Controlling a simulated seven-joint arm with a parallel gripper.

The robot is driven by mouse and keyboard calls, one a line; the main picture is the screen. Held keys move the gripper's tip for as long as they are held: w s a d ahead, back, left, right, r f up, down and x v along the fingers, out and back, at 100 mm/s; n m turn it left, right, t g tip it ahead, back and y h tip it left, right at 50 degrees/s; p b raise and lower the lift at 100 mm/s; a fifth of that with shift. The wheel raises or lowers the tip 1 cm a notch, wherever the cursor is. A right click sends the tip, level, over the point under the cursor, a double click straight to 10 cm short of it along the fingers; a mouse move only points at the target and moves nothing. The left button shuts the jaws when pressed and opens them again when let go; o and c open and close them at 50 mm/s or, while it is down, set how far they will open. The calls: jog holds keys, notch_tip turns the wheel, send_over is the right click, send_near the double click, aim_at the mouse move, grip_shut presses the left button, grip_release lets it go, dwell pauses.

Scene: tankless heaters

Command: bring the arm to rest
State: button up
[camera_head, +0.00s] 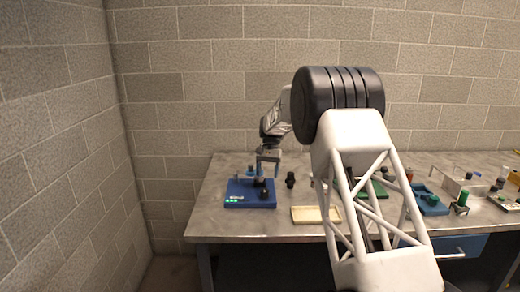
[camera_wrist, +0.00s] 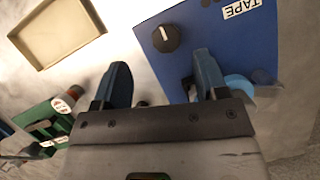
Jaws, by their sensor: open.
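My gripper (camera_head: 268,163) is above the left part of the metal table (camera_head: 215,222), over the back edge of a blue box (camera_head: 237,200). In the wrist view my gripper (camera_wrist: 160,70) has its two blue fingers spread apart, with nothing held between them. The blue box (camera_wrist: 225,45), with a black knob and a TAPE label, lies below and beside the right finger. From this angle I cannot tell whether that finger touches it.
A shallow cream tray (camera_head: 315,214) lies at the table's front; a small black part (camera_head: 290,180) stands behind it. A green fixture (camera_head: 375,189), a blue holder (camera_head: 430,203) and several small parts are to the right. A block wall (camera_head: 210,90) stands behind.

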jog(key=s+d+r+t, duration=0.1)
jog(key=s+d+r, duration=0.2)
jog(key=s+r, duration=0.55)
jog(key=s+d+r+n+t, duration=0.1)
jog(key=s+d+r, duration=0.2)
jog(key=s, duration=1)
jog(key=s+d+r+t, duration=0.1)
jog(key=s+d+r, duration=0.2)
jog(key=s+r, duration=0.5)
jog(key=s+d+f+t, duration=0.1)
jog(key=s+f, duration=0.2)
jog(key=s, duration=0.9)
jog(key=s+d+f+n+t+h, duration=0.1)
jog(key=s+d+f, duration=0.1)
jog(key=s, duration=0.9)
jog(key=s+d+f+t, duration=0.1)
jog(key=s+d+f, duration=0.1)
jog(key=s, duration=1)
jog(key=shift+s+d+f+n+t, duration=0.15)
jog(key=shift+s+f+n+t, duration=0.2)
jog(key=shift+f, duration=0.55)
jog(key=shift+w, duration=0.15)
